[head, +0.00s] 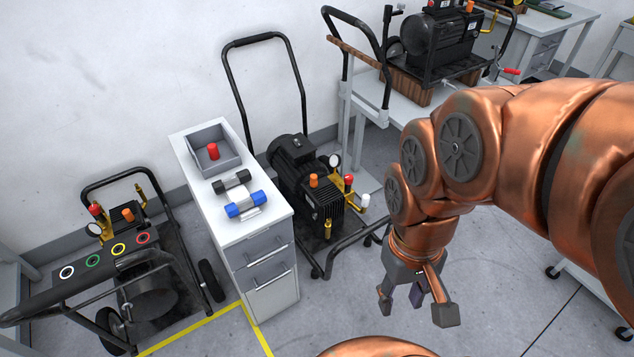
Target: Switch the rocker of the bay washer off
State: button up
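A pressure washer stands at the left beside yellow floor tape and may be the bay washer (150,296). It has a black frame, wheels, an orange cap (128,214) and a dark bar with white, green, yellow and red rings. A second black washer (292,160) stands right of the drawer cabinet, and a third (440,42) sits on a bench at the back. I cannot make out a rocker on any of them. My gripper (416,303) hangs over bare floor at the lower right, fingers spread and empty, apart from all the washers.
A white drawer cabinet (268,247) stands between the two floor washers. On it are a grey bin (232,165) with a red object, a dark dumbbell-shaped part (232,182) and a blue-ended part (245,205). Floor below the cabinet and around my gripper is clear.

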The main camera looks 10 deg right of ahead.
aim_at(296, 141)
jog(key=u, duration=0.25)
jog(key=i, duration=1.15)
jog(key=u, duration=0.1)
